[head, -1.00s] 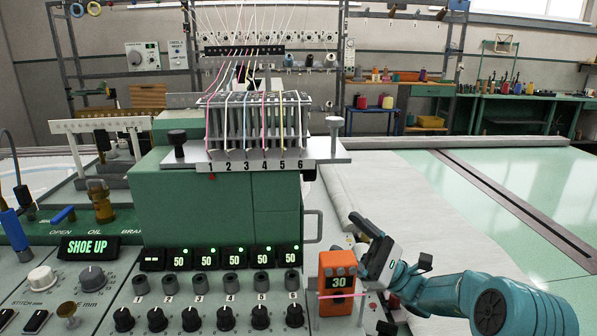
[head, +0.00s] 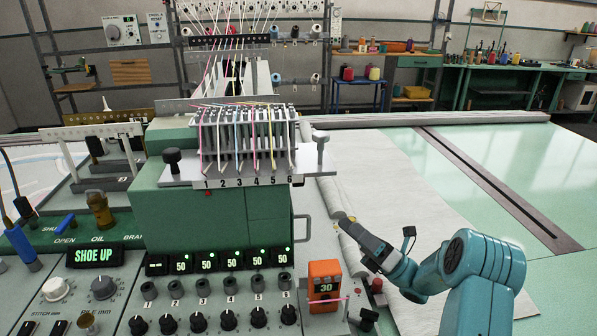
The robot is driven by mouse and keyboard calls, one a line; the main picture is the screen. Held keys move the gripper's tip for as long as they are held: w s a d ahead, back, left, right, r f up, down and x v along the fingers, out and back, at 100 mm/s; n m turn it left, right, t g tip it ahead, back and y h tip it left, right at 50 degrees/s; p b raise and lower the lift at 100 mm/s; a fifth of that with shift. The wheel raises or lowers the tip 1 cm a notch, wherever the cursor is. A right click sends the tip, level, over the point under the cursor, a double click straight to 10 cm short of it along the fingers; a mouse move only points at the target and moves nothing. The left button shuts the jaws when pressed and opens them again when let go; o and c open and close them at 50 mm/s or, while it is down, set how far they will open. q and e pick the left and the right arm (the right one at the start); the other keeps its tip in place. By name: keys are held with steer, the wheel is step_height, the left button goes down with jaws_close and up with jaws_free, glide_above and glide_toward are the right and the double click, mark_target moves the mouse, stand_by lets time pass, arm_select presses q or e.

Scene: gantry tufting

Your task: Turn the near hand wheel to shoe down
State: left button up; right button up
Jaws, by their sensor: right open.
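My right gripper (head: 345,222) reaches in from the right and is open and empty. It is over the edge of the white cloth, behind and right of the orange box (head: 323,287) with the "30" display. No hand wheel can be made out clearly in this view. The green display (head: 94,255) on the left of the panel reads SHOE UP. My left gripper is out of view.
The green machine housing (head: 205,222) with numbered yarn guides stands left of my gripper. Black knobs (head: 228,318) line the front panel. A red button (head: 376,285) sits below my right wrist. White cloth (head: 405,185) and pale green table (head: 500,160) lie open to the right.

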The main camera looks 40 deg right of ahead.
mark_target(304, 182)
steer(key=shift+h, duration=0.3)
steer(key=p+x, duration=0.1)
steer(key=x, duration=0.4)
steer(key=p+x, duration=0.2)
steer(key=x, duration=0.3)
steer(key=p+x, duration=0.1)
steer(key=x, duration=0.4)
steer(key=shift+w+d+r+p, duration=0.1)
steer(key=shift+w+r+p, duration=0.2)
steer(key=shift+r, duration=0.2)
steer(key=c, duration=1)
